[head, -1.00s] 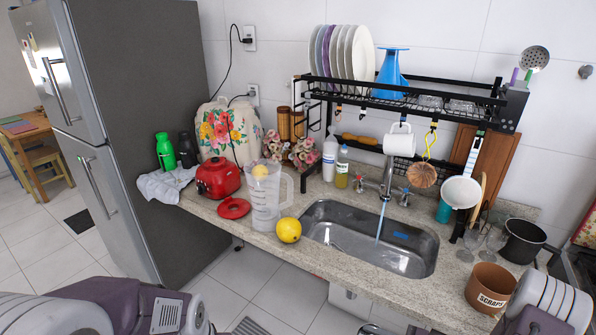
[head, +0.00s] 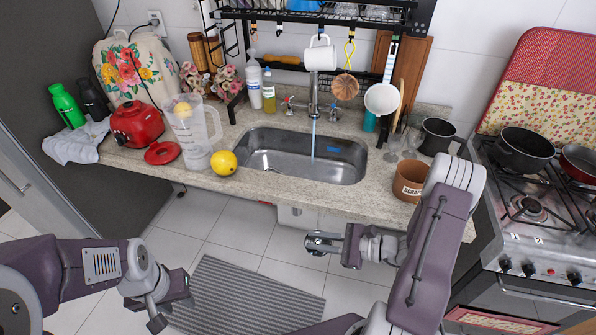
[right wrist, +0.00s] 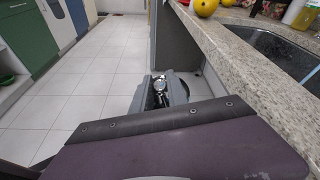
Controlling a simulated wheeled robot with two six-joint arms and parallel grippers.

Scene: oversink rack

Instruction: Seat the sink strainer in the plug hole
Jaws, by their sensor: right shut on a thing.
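My right gripper (head: 328,243) is in front of the counter, below the sink's front edge and over the floor. It is shut on a small shiny metal thing, which looks like the sink strainer (head: 316,241). The strainer also shows between the jaws in the right wrist view (right wrist: 159,86). The steel sink (head: 285,145) is set in the counter, and a stream of water falls into it. I cannot make out the plug hole clearly. My left gripper (head: 167,303) is low at the lower left, over the floor, away from the sink; its jaw opening is unclear.
A lemon (head: 223,162) and a clear jug (head: 190,130) stand left of the sink. A brown scraps pot (head: 408,181) stands at its right. The black rack (head: 330,15) hangs above, with a mug (head: 320,55) and a pan below it. The faucet (head: 313,95) stands behind the basin.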

